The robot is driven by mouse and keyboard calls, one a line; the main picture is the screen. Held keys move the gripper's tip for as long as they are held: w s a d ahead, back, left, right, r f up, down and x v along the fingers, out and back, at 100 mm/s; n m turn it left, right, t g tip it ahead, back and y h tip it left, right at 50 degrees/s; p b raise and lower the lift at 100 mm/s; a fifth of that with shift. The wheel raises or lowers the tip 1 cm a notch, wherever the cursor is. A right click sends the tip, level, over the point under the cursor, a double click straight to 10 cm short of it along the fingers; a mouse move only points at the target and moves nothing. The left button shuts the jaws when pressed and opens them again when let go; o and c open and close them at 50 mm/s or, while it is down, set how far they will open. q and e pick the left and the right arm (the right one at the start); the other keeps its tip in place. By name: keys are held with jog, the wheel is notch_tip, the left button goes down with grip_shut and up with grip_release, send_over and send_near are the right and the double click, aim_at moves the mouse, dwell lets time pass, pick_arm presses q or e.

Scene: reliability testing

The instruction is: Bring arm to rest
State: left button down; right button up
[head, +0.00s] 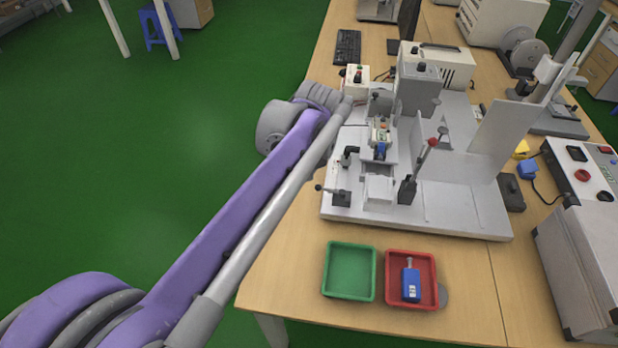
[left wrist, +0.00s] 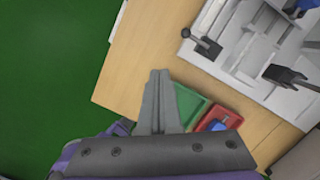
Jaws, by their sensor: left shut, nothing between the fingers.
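My left arm comes in from the lower left in the head view, its purple and grey links reaching up along the table's left edge. I cannot clearly make out its fingertips there. In the left wrist view my left gripper (left wrist: 156,90) points up the picture, its two grey fingers together and empty. In that view the fingers overlap the left part of the green tray (left wrist: 190,104), and they hold nothing. Whether they touch anything below is not clear, but they look to be above the table. My right gripper is in neither view.
The wooden table (head: 285,270) carries a grey test fixture (head: 455,218). In front lie a green tray (head: 349,271), empty, and a red tray (head: 427,301) with a blue device (head: 411,284). A control box (head: 575,270) stands at right. Open green floor (head: 190,130) lies left.

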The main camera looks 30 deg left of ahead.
pick_arm(q)
jog(key=shift+r, duration=0.1)
dwell(0.5)
jog(key=s+d+f+n+t+h+p, duration=0.1)
jog(key=s+d+f+n, duration=0.3)
jog(key=n, duration=0.8)
jog(key=s+d+f+n+t+p, duration=0.1)
jog(key=s+d+f+n+t, duration=0.2)
jog(key=s+d+n, duration=0.4)
jog(key=s+f+n, duration=0.1)
jog(key=s+n, duration=0.2)
jog(key=n, duration=0.2)
jog(key=shift+s+d+f+h+p, duration=0.15)
jog(key=shift+s+d+h+p, duration=0.15)
jog(key=shift+d+h, duration=0.1)
